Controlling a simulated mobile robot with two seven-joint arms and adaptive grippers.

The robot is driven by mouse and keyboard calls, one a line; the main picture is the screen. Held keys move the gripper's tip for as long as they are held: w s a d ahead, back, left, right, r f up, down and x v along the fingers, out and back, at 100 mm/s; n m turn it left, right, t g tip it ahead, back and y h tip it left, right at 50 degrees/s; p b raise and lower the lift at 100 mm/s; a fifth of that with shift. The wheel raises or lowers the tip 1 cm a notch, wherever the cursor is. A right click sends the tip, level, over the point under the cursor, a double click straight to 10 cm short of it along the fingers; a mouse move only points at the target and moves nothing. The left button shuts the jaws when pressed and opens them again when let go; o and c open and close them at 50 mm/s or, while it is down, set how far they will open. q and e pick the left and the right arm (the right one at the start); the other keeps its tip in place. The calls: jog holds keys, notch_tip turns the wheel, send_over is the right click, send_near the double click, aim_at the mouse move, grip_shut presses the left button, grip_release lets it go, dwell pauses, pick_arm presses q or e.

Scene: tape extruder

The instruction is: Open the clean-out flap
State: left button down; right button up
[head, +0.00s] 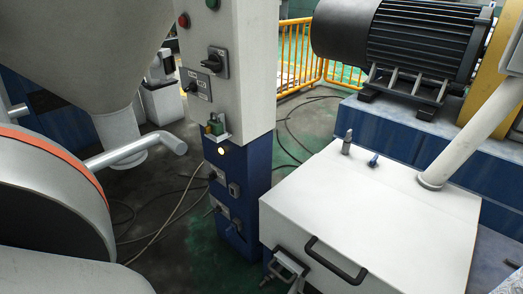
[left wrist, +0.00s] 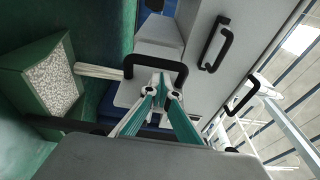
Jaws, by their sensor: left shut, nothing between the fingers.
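In the left wrist view my left gripper (left wrist: 161,84) has teal-sided fingers drawn together, with nothing between them. A black U-shaped handle (left wrist: 156,60) shows just beyond the fingertips and appears to belong to a small pale flap (left wrist: 124,95), partly hidden behind the fingers. I cannot tell whether the fingers touch the handle or how far the flap stands out. In the head view a small handle (head: 288,262) shows at the bottom, low on the front of the white-topped machine box (head: 385,215). My right gripper is in neither view.
Another black handle (head: 335,262) is on the box's front edge. A blue and white control column (head: 238,190) stands left of the box, with cables on the floor. A green bin (left wrist: 20,100) of pale granules shows in the left wrist view.

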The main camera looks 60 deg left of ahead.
pick_arm(q)
jog(key=shift+s+a+m+h, duration=0.1)
jog(key=shift+a+m+h, duration=0.45)
jog(key=shift+a, duration=0.65)
jog(key=shift+s+a+m+h, duration=0.1)
jog(key=shift+a+m+h, duration=0.15)
jog(key=shift+a+h, duration=0.7)
jog(key=shift+a, duration=0.2)
